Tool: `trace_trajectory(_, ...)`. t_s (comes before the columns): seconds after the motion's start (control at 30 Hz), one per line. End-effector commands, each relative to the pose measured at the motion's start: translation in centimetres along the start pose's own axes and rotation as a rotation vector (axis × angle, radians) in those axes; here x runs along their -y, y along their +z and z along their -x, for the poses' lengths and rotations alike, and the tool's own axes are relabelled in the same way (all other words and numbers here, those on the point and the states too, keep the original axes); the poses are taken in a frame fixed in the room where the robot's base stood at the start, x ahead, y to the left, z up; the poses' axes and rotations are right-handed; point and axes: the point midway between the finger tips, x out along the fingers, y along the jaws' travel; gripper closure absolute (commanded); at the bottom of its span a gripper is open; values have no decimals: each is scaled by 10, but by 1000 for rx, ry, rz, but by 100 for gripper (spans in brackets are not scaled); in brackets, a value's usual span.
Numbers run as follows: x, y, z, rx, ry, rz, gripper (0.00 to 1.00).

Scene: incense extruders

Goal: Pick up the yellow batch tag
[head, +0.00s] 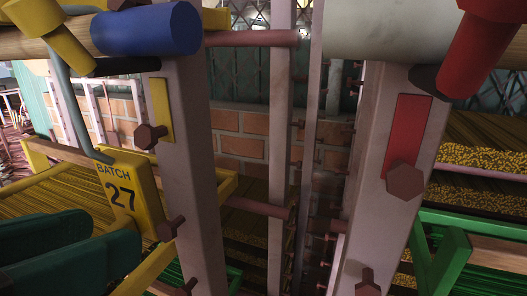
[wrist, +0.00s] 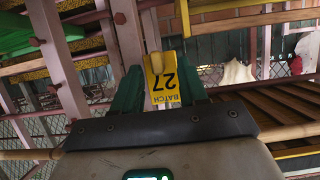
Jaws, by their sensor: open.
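The yellow batch tag (head: 124,192), marked BATCH 27, hangs at the lower end of a grey curved hook (head: 68,95) at the left of the head view. In the wrist view the tag (wrist: 163,82) appears upside down between my green fingers. My gripper (head: 110,236) comes in from the lower left, its dark green fingers spread just below and left of the tag. It also shows in the wrist view (wrist: 160,75), with one finger on each side of the tag. My gripper is open. Whether either finger touches the tag cannot be told.
A pinkish upright post (head: 195,180) with bolts stands close to the right of the tag. A blue-ended roller (head: 145,30) crosses above. A second post (head: 385,170) with a red plate stands further right. A yellow frame bar (head: 150,268) runs below the tag.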

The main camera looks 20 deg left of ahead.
Motion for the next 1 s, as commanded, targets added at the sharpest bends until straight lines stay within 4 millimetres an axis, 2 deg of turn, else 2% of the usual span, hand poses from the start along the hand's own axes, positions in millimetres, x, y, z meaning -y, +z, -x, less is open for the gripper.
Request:
trace_trajectory(0.3, 0, 1, -5, 1, 0, 0, 58)
trace_trajectory(0.73, 0, 1, -5, 1, 0, 0, 100)
trace_trajectory(1.0, 0, 0, -5, 0, 0, 0, 100)
